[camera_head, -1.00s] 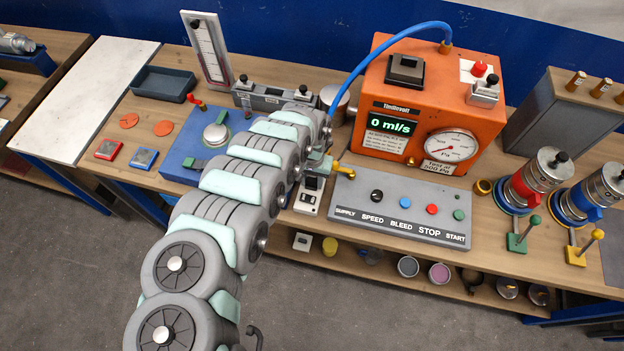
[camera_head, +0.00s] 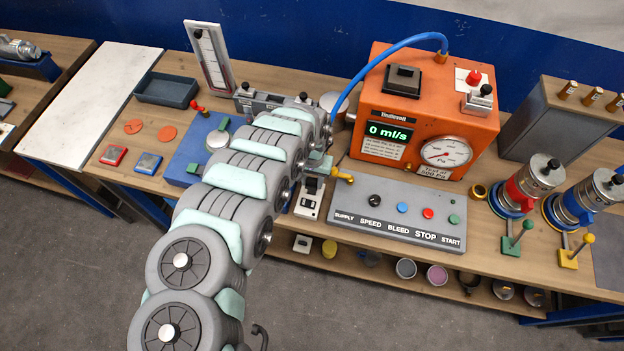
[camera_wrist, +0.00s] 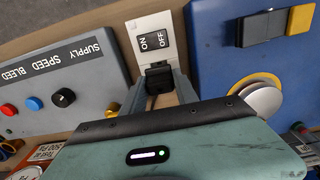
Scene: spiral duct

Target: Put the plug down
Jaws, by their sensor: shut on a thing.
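A small black plug (camera_wrist: 157,80) is between the fingers of my gripper (camera_wrist: 161,74) in the wrist view, and my gripper is shut on it. The plug is at the lower end of a white socket plate (camera_wrist: 150,30) with an ON/OFF switch. It covers that end, so I cannot tell whether it is seated or just above. In the head view the socket plate (camera_head: 308,204) lies on the bench left of the grey control panel. My arm hides most of my gripper there.
The grey control panel (camera_head: 400,222) is close on the right, with the orange box (camera_head: 420,100) behind it. A blue box (camera_head: 196,160) with a round metal button is on the left. A white board (camera_head: 80,105) at the far left is bare.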

